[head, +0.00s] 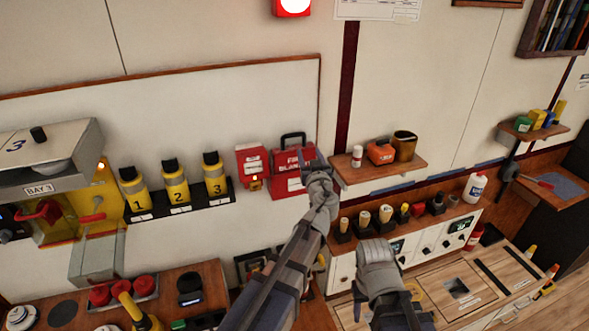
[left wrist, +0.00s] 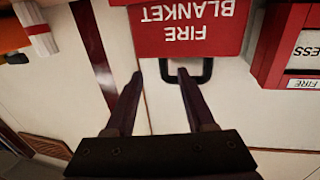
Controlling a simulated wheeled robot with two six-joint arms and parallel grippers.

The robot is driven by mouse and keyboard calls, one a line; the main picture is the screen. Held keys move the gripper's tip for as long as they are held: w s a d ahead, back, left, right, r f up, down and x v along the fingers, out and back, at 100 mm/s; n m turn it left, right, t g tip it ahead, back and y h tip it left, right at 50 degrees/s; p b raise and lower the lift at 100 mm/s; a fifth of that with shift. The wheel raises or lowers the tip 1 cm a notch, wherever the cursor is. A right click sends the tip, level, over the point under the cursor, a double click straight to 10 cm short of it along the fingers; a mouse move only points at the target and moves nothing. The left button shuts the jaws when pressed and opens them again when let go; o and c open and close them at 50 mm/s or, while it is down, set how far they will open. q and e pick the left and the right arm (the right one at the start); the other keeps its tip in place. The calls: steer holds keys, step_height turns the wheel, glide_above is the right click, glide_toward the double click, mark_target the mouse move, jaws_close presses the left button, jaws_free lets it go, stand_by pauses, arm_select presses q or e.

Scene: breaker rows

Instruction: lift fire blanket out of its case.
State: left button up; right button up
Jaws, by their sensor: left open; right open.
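The red fire blanket (head: 287,181) with white lettering is on the wall panel in its case, with a black loop handle (head: 293,137) on top. It shows upside down in the left wrist view (left wrist: 190,32), with the handle (left wrist: 210,70) below the lettering. My left gripper (head: 310,163) is at the right edge of the red front. In the left wrist view its two fingers (left wrist: 160,75) are open and empty, with one side of the handle between their tips in the picture. I cannot tell the depth. My right gripper (head: 377,250) is lower right, fingers hidden, away from the case.
A red box (head: 252,167) with a yellow lock hangs just left of the case. Numbered yellow canisters (head: 175,183) stand on a rack further left. A wooden shelf (head: 378,173) with small containers juts out to the right of my left gripper.

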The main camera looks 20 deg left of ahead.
mark_target(304, 144)
arm_select(q)
steer(key=x, duration=0.5)
steer(key=shift+a+f, duration=0.1)
steer(key=shift+a, duration=0.15)
steer(key=shift+s, duration=0.15)
steer(key=shift+c, duration=0.5)
jaws_close()
stand_by(0.5)
